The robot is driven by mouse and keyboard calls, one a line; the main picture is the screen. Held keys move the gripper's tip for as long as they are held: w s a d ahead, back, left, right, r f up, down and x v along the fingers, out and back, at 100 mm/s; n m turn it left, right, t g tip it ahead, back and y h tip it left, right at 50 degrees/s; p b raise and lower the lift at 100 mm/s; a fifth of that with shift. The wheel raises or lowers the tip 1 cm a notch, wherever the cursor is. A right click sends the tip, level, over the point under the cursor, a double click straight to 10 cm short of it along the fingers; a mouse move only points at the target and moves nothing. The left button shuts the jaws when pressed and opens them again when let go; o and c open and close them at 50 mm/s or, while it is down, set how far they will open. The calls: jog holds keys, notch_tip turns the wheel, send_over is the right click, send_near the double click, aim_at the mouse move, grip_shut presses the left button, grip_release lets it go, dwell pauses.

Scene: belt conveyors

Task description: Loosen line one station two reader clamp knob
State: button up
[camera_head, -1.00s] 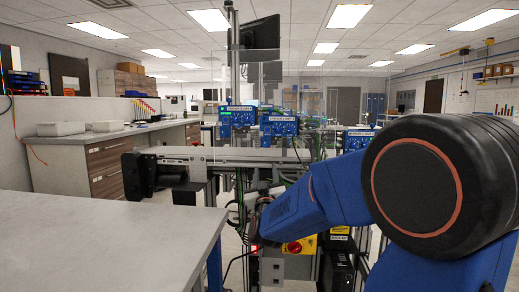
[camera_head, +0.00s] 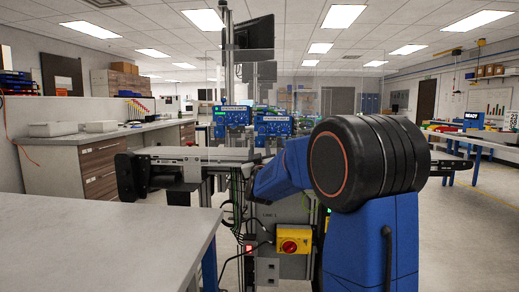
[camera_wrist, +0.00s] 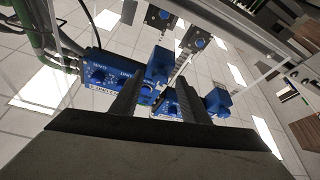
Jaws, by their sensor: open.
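In the wrist view my gripper (camera_wrist: 160,98) is open, with nothing between its two dark fingers. Beyond the fingers are two blue station boxes, one on the left (camera_wrist: 108,78) and one on the right (camera_wrist: 178,106). Two metal brackets above them carry small round blue parts that look like knobs, one at the top (camera_wrist: 165,15) and one lower right (camera_wrist: 200,43). I cannot tell which is the station two reader clamp knob. In the head view the blue boxes (camera_head: 233,115) (camera_head: 273,126) stand above the conveyor; my arm hides my gripper.
The conveyor (camera_head: 205,155) runs across the middle. A yellow box with a red switch (camera_head: 293,240) is below it. A grey table (camera_head: 90,240) fills the front left. Cables (camera_wrist: 60,40) hang at the wrist view's upper left. Open floor (camera_head: 450,240) lies at right.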

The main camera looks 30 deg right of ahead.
jog(key=shift+w+d+r, duration=0.2)
jog(key=shift+w+d, duration=0.05)
jog(key=shift+w, duration=0.2)
grip_shut()
